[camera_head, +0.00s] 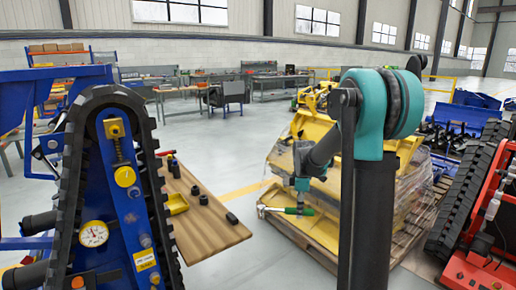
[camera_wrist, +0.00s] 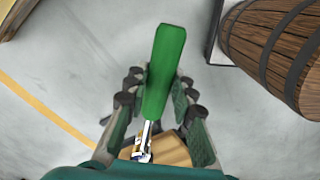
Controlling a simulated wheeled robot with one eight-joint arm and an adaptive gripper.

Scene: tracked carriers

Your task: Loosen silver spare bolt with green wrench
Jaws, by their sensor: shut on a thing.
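The green wrench, with a green handle (camera_head: 299,211) and a silver head, hangs level in my gripper (camera_head: 301,190) in the head view, right of the wooden table and in front of yellow machinery. In the wrist view, the green handle (camera_wrist: 165,70) lies between the fingers of my gripper (camera_wrist: 158,100), which is shut on it; its silver end points toward the palm. The blue carrier (camera_head: 131,215) with its black track stands at the left, well apart from the wrench. It bears yellow knobs and small fittings; I cannot tell which is the silver spare bolt.
A wooden table (camera_head: 205,236) beside the carrier holds a yellow bin (camera_head: 177,204) and several dark parts. Yellow machinery (camera_head: 305,150) stands on a pallet behind my arm. A red tracked machine (camera_head: 480,225) is at the right. A barrel (camera_wrist: 275,45) shows in the wrist view.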

